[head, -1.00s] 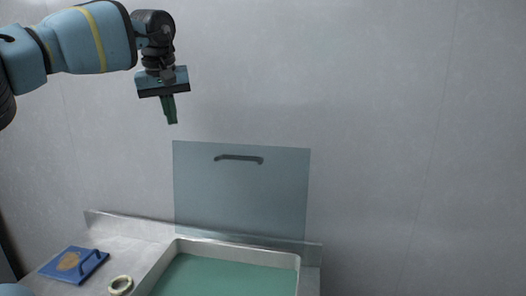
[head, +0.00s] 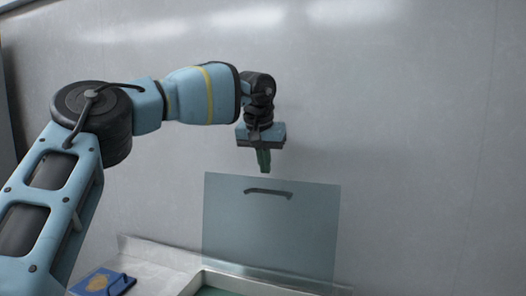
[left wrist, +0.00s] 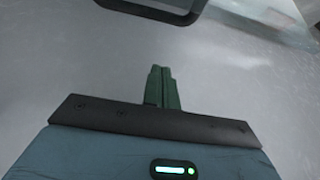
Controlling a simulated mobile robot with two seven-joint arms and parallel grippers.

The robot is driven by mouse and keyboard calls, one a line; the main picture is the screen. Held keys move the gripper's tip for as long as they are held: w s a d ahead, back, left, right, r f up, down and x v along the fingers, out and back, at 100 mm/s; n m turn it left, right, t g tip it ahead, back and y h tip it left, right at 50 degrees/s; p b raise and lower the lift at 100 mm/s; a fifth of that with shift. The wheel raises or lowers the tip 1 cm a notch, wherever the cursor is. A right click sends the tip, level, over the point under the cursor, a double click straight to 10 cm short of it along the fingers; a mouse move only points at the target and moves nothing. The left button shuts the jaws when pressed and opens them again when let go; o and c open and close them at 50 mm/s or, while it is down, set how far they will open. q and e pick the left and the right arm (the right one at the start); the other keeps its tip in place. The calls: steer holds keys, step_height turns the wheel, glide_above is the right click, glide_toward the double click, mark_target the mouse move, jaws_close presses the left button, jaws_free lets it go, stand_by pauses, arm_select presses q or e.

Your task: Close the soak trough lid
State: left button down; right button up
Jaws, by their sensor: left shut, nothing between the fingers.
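The soak trough lid (head: 270,225) is a translucent blue-grey panel standing upright at the back of the trough, close to the wall. A dark bar handle (head: 268,192) is near its top edge. The trough (head: 240,283) shows only its pale back rim and a bit of green inside, cut off by the frame's bottom. My left gripper (head: 264,168) is shut and empty, pointing down just above the lid's top edge near the handle. In the left wrist view the shut green fingers (left wrist: 162,88) show, with the dark handle (left wrist: 155,10) at the top, apart from them. My right gripper is not seen.
The grey wall (head: 420,130) is behind the lid. Space right of the lid is clear.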

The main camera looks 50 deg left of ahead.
mark_target(260, 179)
arm_select(q)
steer(key=s+f, duration=0.1)
steer(key=s+d+f+p, duration=0.1)
steer(key=f, duration=0.1)
steer(key=shift+s+d+f, duration=0.15)
steer(key=shift+s+f, duration=0.05)
stand_by(0.5)
steer(key=shift+s, duration=0.1)
